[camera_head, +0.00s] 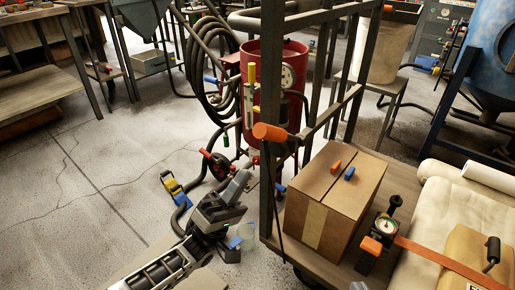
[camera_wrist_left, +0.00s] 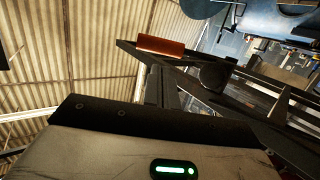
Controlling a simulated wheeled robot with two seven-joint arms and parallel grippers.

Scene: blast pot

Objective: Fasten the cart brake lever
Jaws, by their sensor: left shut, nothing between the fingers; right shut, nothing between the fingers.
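The cart brake lever appears to be the bar with an orange grip (camera_head: 270,131) on the near upright of the cart frame (camera_head: 267,90). The orange grip also shows in the left wrist view (camera_wrist_left: 160,46), beside a dark round hub (camera_wrist_left: 215,74). My left gripper (camera_head: 238,186) is shut and empty. It is below and left of the grip in the head view, apart from it. My right gripper is not in view.
A cardboard box (camera_head: 330,200) stands on the cart deck. A gauge device (camera_head: 378,238) with an orange strap (camera_head: 430,262) is right of it. A red pot (camera_head: 275,75) with coiled hoses (camera_head: 212,60) stands behind.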

